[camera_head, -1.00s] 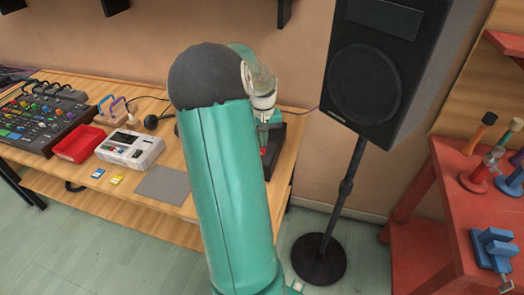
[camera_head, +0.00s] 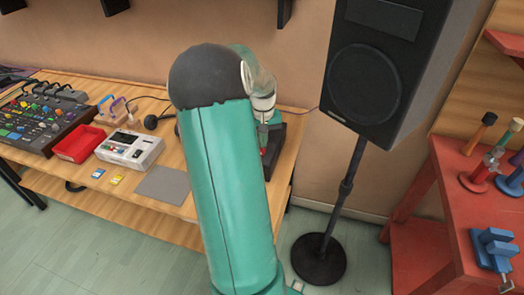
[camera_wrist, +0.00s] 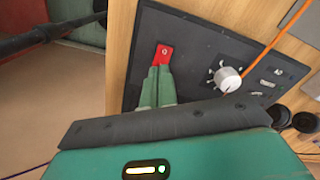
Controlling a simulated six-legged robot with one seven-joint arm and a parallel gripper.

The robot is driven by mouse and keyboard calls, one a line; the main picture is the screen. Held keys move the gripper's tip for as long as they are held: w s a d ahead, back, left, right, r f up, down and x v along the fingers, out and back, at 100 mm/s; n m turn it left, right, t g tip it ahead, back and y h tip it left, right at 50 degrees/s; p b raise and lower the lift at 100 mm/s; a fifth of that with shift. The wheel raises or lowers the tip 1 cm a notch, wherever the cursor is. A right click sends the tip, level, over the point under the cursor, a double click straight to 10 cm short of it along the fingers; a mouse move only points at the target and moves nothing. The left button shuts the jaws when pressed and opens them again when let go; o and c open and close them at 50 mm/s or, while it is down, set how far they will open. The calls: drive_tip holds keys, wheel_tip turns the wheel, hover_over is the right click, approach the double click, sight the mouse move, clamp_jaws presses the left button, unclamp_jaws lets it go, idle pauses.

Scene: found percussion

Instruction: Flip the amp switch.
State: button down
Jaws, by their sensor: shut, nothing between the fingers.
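The amp (camera_wrist: 195,45) is a dark panel on the wooden bench, filling the middle of the wrist view. Its red switch (camera_wrist: 164,52) sits near the panel's left side. My gripper (camera_wrist: 160,68) is shut and empty, with its green fingertips at the lower edge of the red switch. I cannot tell whether they touch it. A white knob (camera_wrist: 228,79) stands to the right of the switch on the same panel. In the head view, the amp (camera_head: 278,140) shows at the bench's right end, partly hidden behind my arm, with my gripper (camera_head: 263,146) over it.
An orange cable (camera_wrist: 267,47) runs to the white knob. On the bench are a mixer (camera_head: 40,118), a red tray (camera_head: 80,143), a white device (camera_head: 130,148) and a grey mat (camera_head: 163,184). A speaker on a stand (camera_head: 365,75) and a red table (camera_head: 490,225) are at right.

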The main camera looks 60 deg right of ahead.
drive_tip(key=shift+f, duration=0.65)
idle(0.3)
drive_tip(key=shift+r, duration=3.55)
drive_tip(key=w+a+r+n+t, duration=0.1)
drive_tip(key=w+a+r, duration=0.25)
drive_tip(key=a, duration=0.45)
drive_tip(key=w+a+r+n+t, duration=0.1)
drive_tip(key=w+a+r+n, duration=0.2)
drive_tip(key=a, duration=0.5)
drive_tip(key=w+a+r+t, duration=0.1)
drive_tip(key=w+a+r, duration=0.2)
drive_tip(key=w+a, duration=0.35)
drive_tip(key=s+a+r+n+t, duration=0.1)
drive_tip(key=s+a+n, duration=0.2)
drive_tip(key=a, duration=1)
drive_tip(key=s+a+r+n+t, duration=0.1)
drive_tip(key=s+a+n, duration=0.2)
drive_tip(key=a, duration=1)
drive_tip(key=s, duration=0.3)
drive_tip(key=shift+a+t, duration=0.3)
